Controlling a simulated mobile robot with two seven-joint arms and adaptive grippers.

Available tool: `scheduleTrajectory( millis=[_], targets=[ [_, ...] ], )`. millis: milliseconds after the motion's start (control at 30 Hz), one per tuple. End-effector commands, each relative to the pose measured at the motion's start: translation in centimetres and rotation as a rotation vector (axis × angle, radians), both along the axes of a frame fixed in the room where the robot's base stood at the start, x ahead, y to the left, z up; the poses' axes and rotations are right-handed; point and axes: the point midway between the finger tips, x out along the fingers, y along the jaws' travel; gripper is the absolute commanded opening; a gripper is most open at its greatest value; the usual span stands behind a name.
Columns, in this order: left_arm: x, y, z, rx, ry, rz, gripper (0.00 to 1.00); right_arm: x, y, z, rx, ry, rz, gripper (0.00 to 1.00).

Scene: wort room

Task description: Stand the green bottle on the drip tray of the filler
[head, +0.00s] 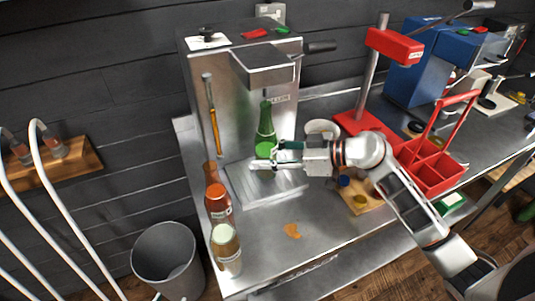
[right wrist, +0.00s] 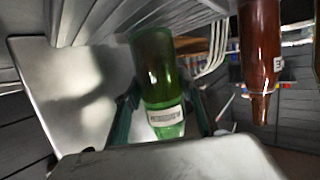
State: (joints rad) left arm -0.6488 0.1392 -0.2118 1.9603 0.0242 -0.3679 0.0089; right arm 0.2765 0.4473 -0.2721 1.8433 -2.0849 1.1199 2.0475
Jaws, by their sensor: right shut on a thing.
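The green bottle (head: 265,123) is upright in front of the steel filler (head: 215,105), under its jutting head. My right gripper (head: 272,157) is shut on the bottle's lower body, coming from the right. In the right wrist view the green bottle (right wrist: 155,70) sits between the two fingers, with a pale label facing the camera. The slotted drip tray (head: 262,192) lies below the bottle at the filler's foot. The bottle's base is partly hidden by the gripper, so I cannot tell whether it touches the tray. My left gripper is not in view.
A brown bottle (head: 218,203) and a pale-topped container (head: 227,248) stand left of the tray; the brown bottle also shows in the right wrist view (right wrist: 260,50). A red capper (head: 362,120), red carrier (head: 432,178) and wooden board (head: 362,201) are right.

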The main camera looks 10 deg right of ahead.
Motion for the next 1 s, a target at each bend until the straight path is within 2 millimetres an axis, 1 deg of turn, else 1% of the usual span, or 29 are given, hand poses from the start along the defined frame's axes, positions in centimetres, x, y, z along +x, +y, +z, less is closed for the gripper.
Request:
scheduleTrajectory(
  millis=[167,1000],
  targets=[
    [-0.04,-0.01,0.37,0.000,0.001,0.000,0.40,0.03,0.02,-0.07,0.000,-0.001,0.000,0.25],
    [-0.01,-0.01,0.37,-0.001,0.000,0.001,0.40,0.06,0.02,-0.49,0.002,-0.003,-0.001,0.25]
  ],
)
